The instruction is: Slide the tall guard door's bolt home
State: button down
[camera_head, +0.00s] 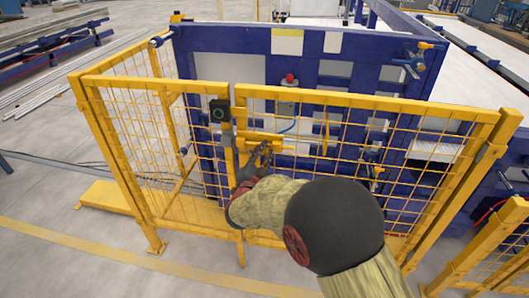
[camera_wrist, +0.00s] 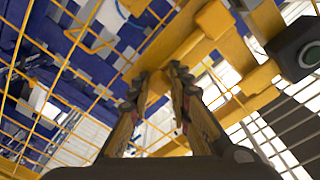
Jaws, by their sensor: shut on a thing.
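The tall guard door (camera_head: 345,101) is a yellow frame with wire mesh, standing upright beside a yellow post. Its yellow bolt (camera_head: 270,138) lies across the door's left edge near the post, at about mid-height. My gripper (camera_head: 262,153) is at the bolt, on the near side of the door. In the wrist view, my gripper (camera_wrist: 158,82) has both dark, ridged fingers around a yellow part of the bolt (camera_wrist: 155,86). The fingers hide much of that part, and I cannot tell how far the bolt reaches into its keeper.
A black box with a round button (camera_head: 219,110) sits on the post left of the bolt; it also shows in the wrist view (camera_wrist: 308,56). A blue machine frame (camera_head: 235,42) stands behind the mesh. Yellow fence panels (camera_head: 122,82) adjoin at left.

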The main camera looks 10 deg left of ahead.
jog(key=a, duration=0.6)
jog(key=shift+w, duration=0.2)
jog(key=c, duration=1.7)
grip_release()
jog(key=shift+a, duration=0.1)
jog(key=shift+o, duration=0.4)
send_near(250, 144)
jog(key=s, duration=0.5)
jog(key=shift+s+a, duration=0.1)
jog(key=shift+a, duration=0.2)
